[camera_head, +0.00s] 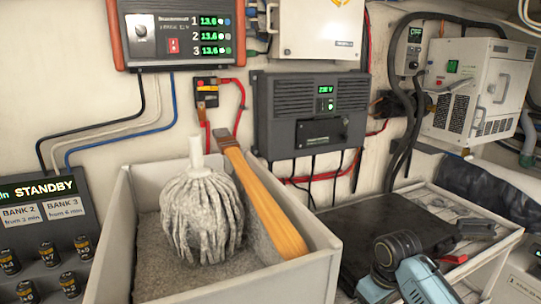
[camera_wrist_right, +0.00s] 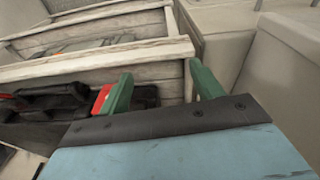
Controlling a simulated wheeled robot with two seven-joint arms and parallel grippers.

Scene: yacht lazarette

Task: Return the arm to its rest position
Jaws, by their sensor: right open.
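My right gripper (camera_wrist_right: 161,70) shows in the right wrist view as two green fingers standing well apart. Nothing is between them. Beyond the fingertips is a weathered wooden frame (camera_wrist_right: 90,72) with pale rails. In the head view only a blue and black part of my right arm shows at the bottom right, in front of a dark flat surface. My right gripper cannot be made out there. My left arm and gripper are not in either view.
A pale bin (camera_head: 112,240) holds a grey mop head (camera_head: 200,215) and a wooden handle (camera_head: 265,205). A dark case with a red part (camera_wrist_right: 60,100) lies left of my fingers. Wall units and cables fill the back. A pale tray (camera_head: 505,240) stands at right.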

